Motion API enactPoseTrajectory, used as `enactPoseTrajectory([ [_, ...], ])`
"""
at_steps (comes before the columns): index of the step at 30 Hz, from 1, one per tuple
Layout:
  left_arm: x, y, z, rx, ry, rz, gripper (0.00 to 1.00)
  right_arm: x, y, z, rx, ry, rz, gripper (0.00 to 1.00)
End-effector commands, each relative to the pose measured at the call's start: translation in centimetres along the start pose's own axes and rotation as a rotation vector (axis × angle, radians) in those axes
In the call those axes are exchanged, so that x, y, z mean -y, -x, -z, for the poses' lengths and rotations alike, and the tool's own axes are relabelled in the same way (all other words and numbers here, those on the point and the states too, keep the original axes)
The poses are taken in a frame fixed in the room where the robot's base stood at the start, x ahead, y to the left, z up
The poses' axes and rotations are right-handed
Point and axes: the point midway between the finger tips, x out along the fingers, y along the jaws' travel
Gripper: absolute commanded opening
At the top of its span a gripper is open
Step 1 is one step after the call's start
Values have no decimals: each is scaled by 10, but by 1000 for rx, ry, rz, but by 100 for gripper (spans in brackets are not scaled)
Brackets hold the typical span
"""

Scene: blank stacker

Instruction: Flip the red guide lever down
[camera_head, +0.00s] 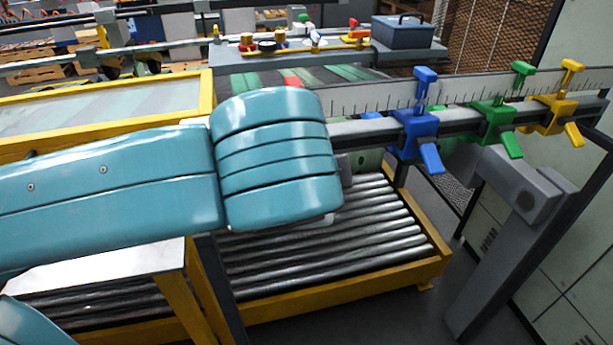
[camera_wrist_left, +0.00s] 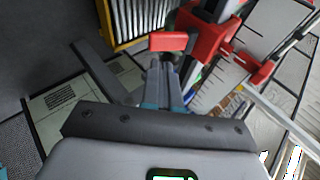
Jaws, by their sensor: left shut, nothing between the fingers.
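In the left wrist view a red guide clamp (camera_wrist_left: 208,38) sits on a dark rail. Its red lever (camera_wrist_left: 168,41) sticks out to the left in the picture, just beyond my fingertips; I cannot tell whether they touch. My left gripper (camera_wrist_left: 162,64) is shut and empty. In the head view my teal left arm hides the gripper and nearly all of the red guide; only a small red patch (camera_head: 292,79) shows above the arm. My right gripper is in neither view.
Blue (camera_head: 417,130), green (camera_head: 492,118) and yellow (camera_head: 552,112) guide clamps stand along the ruled rail at right. A roller conveyor (camera_head: 330,235) with a yellow frame lies below. A grey post (camera_head: 500,245) stands at the right.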

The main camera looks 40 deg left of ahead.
Motion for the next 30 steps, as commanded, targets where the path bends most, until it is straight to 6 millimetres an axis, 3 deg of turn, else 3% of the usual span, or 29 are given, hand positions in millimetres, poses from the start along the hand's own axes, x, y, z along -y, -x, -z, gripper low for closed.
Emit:
enactPoseTrajectory([
  [2, 7, 4, 4, 0, -1, 0, 0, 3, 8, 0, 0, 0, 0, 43],
  [18, 1, 90, 6, -5, -1, 0, 0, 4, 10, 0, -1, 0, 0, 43],
  [30, -2, 99, 4, 0, 0, 0, 0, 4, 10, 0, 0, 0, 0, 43],
])
